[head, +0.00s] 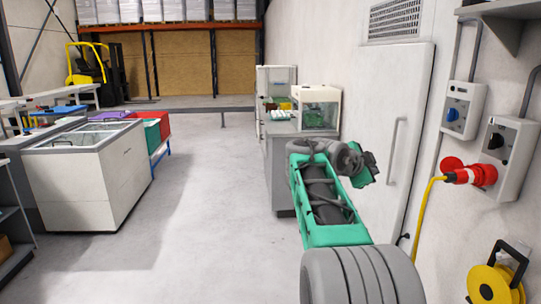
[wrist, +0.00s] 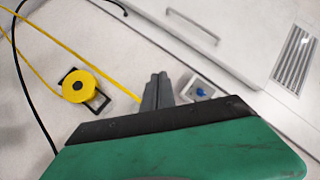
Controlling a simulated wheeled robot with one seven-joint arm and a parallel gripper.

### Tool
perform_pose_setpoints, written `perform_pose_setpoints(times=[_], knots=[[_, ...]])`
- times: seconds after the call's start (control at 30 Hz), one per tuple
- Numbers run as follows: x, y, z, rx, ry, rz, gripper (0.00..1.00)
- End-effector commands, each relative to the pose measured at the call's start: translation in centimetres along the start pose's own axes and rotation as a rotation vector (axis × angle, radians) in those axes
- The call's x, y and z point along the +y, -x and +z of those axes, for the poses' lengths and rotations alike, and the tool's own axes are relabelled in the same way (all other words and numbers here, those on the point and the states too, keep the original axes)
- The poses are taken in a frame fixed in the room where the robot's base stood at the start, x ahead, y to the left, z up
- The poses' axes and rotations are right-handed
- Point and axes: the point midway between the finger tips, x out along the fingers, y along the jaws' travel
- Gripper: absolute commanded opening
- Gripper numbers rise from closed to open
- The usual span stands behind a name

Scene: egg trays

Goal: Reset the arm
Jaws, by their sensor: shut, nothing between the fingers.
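My arm shows in the head view, green and grey, folded in the right half in front of the white door. My gripper (wrist: 155,90) shows at the centre of the wrist view as two grey fingers pressed together, with nothing between them. It hangs in free air, pointing towards the white wall. In the head view the gripper's fingers are too small and dark to tell apart at the arm's end beside the door.
A red plug (head: 470,175) with a yellow cable and a yellow cable reel (head: 490,285) are on the right wall. A grey counter (head: 280,180) with egg trays (head: 281,115) stands behind my arm. A white chest freezer (head: 90,170) stands left. The middle floor is clear.

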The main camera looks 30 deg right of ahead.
Motion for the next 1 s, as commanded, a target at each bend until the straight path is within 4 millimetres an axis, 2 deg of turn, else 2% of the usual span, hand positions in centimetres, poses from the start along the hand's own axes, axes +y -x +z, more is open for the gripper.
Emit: perform_pose_setpoints(times=[0.03,0.1,0.17,0.2,0.27,0.3,0.37,0.4,0.53,0.6,0.7,0.77,1.0], knots=[[-0.2,3.2,3.0,-0.115,0.137,-0.021,0.0],[1.0,7.1,7.8,-0.271,0.342,-0.054,0.0],[2.8,10.6,11.3,-0.394,0.514,-0.092,0.0],[4.3,13.0,13.6,-0.473,0.628,-0.12,0.0],[7.0,16.7,16.4,-0.586,0.797,-0.169,0.0],[9.0,19.2,18.0,-0.658,0.91,-0.205,0.0],[12.5,22.8,20.1,-0.762,1.076,-0.264,0.0],[14.9,25.1,21.2,-0.829,1.184,-0.307,0.0],[22.6,31.4,23.2,-1.011,1.495,-0.448,0.0],[25.9,33.5,23.6,-1.077,1.612,-0.508,0.0],[28.6,35.0,23.9,-1.13,1.706,-0.558,0.0],[29.2,35.3,23.9,-1.141,1.727,-0.57,0.0],[29.2,35.3,23.9,-1.141,1.727,-0.57,0.0]])
